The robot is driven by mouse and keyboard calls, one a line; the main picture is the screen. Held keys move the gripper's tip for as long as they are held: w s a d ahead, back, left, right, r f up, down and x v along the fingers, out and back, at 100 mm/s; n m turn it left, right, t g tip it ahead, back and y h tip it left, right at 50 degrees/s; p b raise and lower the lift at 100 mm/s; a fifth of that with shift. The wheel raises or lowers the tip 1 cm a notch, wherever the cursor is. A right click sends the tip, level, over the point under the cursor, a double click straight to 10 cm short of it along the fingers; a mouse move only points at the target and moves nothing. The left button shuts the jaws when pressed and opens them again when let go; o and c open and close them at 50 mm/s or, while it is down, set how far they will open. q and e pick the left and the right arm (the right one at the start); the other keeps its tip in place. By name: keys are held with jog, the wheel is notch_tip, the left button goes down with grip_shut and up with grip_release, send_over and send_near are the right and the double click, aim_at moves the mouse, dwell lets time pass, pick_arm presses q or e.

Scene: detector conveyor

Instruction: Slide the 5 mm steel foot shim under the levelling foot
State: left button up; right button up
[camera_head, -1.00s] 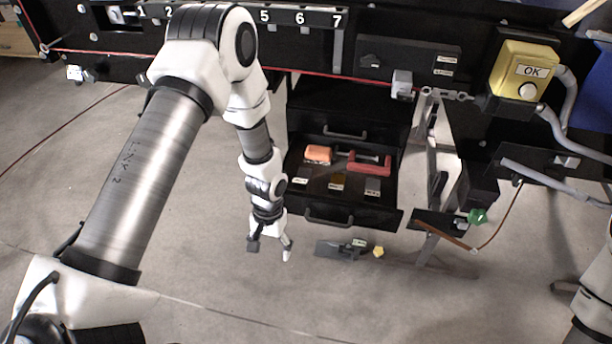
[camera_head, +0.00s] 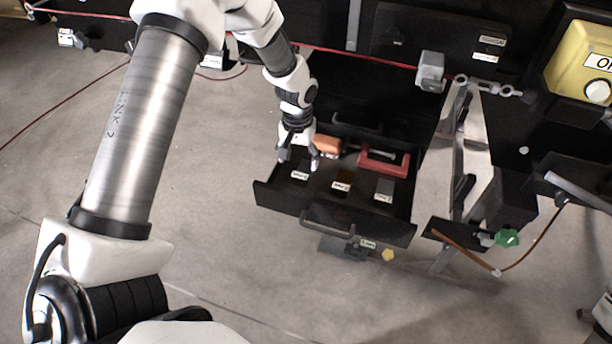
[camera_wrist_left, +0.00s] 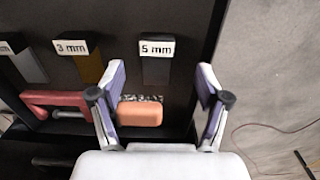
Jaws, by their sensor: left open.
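The 5 mm shim (camera_wrist_left: 156,72) is a dark grey strip under a white "5 mm" label in the open drawer (camera_head: 385,224). In the head view its label (camera_head: 300,175) is the leftmost of three. My left gripper (camera_head: 298,163) is open and empty over that end of the drawer. In the left wrist view its fingers (camera_wrist_left: 160,76) stand on either side of the shim's column, apart from it. I cannot clearly make out the levelling foot; a conveyor leg (camera_head: 468,150) stands right of the drawer.
The drawer also holds a brass-coloured 3 mm shim (camera_wrist_left: 88,68), another grey shim (camera_wrist_left: 32,66), an orange block (camera_wrist_left: 140,114) and a red clamp (camera_head: 384,164). A dark plate with a yellow knob (camera_head: 388,255) lies below the drawer front. A green knob (camera_head: 507,237) and brown cable are at right.

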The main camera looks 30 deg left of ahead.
aim_at(301, 174)
pick_arm(q)
jog(key=f, duration=0.6)
jog(key=shift+w+d+f, duration=0.15)
jog(key=shift+w, duration=0.1)
jog(key=shift+c, duration=1.3)
jog(key=c, duration=1.1)
jog(key=shift+s, duration=0.1)
